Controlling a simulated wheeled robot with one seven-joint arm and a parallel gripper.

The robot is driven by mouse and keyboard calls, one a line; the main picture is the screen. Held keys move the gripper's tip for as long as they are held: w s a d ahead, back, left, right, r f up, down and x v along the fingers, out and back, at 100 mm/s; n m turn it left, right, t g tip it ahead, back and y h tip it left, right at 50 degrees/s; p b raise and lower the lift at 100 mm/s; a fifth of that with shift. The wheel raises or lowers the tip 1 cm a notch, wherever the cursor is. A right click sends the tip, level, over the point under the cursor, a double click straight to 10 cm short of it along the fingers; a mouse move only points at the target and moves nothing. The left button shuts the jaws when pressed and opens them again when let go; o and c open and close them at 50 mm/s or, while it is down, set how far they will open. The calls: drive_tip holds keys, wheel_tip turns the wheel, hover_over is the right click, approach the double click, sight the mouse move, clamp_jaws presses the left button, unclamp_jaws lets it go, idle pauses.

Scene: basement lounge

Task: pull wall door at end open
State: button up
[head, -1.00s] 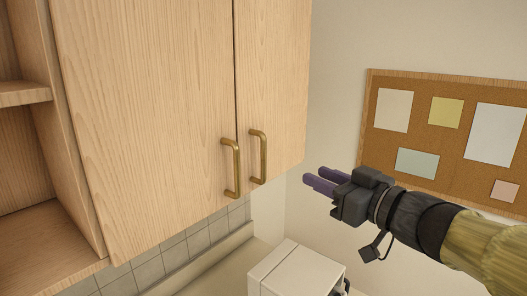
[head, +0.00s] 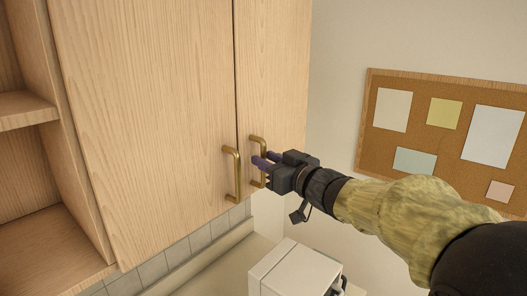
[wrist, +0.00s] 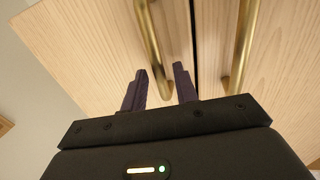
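The wall door at the end (head: 275,75) is the right-hand pale wood cabinet door, and it is closed. Its brass bar handle (head: 257,138) is near its lower left edge, partly hidden by my gripper (head: 264,162). In the wrist view the end door (wrist: 95,40) is on the left. Its handle (wrist: 152,35) runs down between the two purple fingers of my gripper (wrist: 162,74). The fingers are apart, one on each side of the bar, with a gap visible between them and it.
The neighbouring closed door (head: 150,110) has its own brass handle (head: 235,172) close by on the left. Open shelves (head: 28,107) are at far left. A white appliance (head: 295,270) stands below. A cork board (head: 445,130) hangs on the right wall.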

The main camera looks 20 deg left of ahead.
drive_tip(key=shift+x, duration=1)
drive_tip(key=shift+c, duration=0.3)
clamp_jaws()
drive_tip(key=shift+s, duration=0.1)
